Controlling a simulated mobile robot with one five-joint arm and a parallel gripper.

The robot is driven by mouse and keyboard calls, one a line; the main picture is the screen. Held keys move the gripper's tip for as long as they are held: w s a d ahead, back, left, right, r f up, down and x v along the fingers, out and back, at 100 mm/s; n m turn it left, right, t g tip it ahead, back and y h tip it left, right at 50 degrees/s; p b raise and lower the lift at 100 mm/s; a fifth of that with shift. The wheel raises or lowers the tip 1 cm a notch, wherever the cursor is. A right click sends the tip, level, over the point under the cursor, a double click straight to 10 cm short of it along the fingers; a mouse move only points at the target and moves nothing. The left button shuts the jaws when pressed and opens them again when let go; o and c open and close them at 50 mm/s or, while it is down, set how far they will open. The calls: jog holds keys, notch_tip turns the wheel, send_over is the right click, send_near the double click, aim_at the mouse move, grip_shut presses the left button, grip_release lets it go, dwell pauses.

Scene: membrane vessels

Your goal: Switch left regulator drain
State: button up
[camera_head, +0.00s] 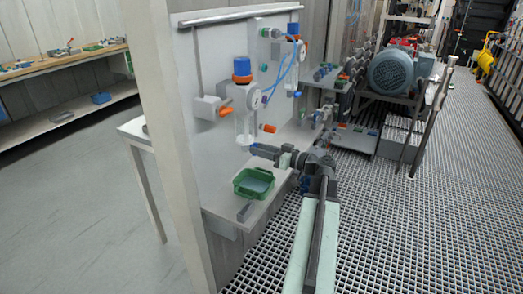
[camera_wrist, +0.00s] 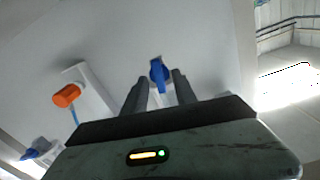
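The left regulator on the grey panel has a blue top knob (camera_head: 241,66), a round gauge (camera_head: 254,98), an orange knob (camera_head: 226,111) and a clear bowl (camera_head: 243,126). My gripper (camera_head: 254,148) is just below and beside the bowl's lower end. In the wrist view my gripper (camera_wrist: 159,80) is open. A small blue lever (camera_wrist: 158,70) shows between its fingertips, with gaps on both sides. I cannot tell for sure from the head view whether this is the drain lever; the gripper hides that spot.
A green tray (camera_head: 253,193) stands on the shelf below the gripper. A second regulator (camera_head: 293,27) with blue tubes is to the right. An orange handle (camera_wrist: 67,95) shows at left in the wrist view. A motor (camera_head: 390,72) stands farther back.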

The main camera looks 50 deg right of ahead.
jog(key=shift+d, duration=0.1)
grip_shut()
jog(key=shift+d+f+m, duration=0.1)
jog(key=shift+f+m, duration=0.05)
jog(key=shift+m, duration=3.8)
jog(key=shift+f+m, duration=0.1)
jog(key=shift+m, duration=3.85)
jog(key=shift+w, duration=0.1)
grip_release()
